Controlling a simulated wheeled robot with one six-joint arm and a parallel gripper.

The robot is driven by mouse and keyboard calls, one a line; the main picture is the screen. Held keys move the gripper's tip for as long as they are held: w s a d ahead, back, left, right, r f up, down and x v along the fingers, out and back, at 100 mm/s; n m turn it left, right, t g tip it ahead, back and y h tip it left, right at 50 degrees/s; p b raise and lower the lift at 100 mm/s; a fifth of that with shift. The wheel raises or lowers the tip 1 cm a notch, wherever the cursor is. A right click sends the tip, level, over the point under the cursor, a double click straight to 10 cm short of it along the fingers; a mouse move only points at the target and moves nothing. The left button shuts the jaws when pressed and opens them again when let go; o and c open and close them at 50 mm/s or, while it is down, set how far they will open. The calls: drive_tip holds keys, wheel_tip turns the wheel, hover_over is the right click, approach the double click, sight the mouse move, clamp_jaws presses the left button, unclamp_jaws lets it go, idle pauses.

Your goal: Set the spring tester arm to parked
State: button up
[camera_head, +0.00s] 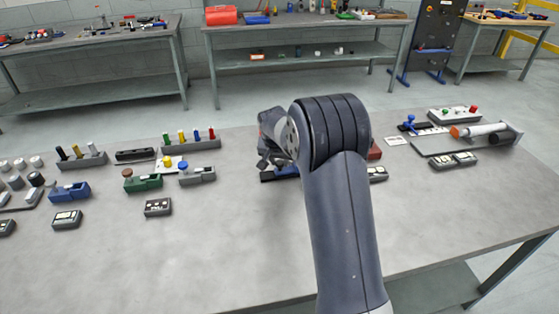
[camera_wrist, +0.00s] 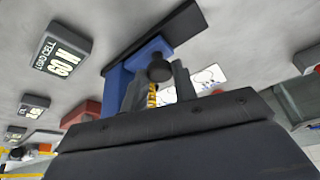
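A blue device with a black base, which I take for the spring tester (camera_wrist: 119,78), lies ahead of my gripper in the wrist view. A round black knob (camera_wrist: 159,70) shows on it, with a bit of yellow behind. My gripper (camera_wrist: 160,78) has its two grey fingers apart, one on each side of the knob; I cannot tell whether they touch it. The rest of the tester arm is hidden by the gripper body. In the head view my arm covers most of the tester, and only part of its blue and black base (camera_head: 279,173) shows.
A dark display box (camera_wrist: 56,52) lies left of the tester in the wrist view, and a red block (camera_wrist: 80,113) is close by. Blue (camera_head: 69,191) and green (camera_head: 142,181) fixtures stand left on the table, a grey cylinder rig (camera_head: 467,138) right. The front of the table is clear.

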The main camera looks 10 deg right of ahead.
clamp_jaws()
drive_tip(key=a+b, duration=0.2)
drive_tip(key=a, duration=0.8)
drive_tip(key=shift+a, duration=0.15)
drive_tip(key=o, duration=0.6)
unclamp_jaws()
drive_tip(key=shift+a, duration=0.15)
drive_tip(key=shift+r, duration=0.1)
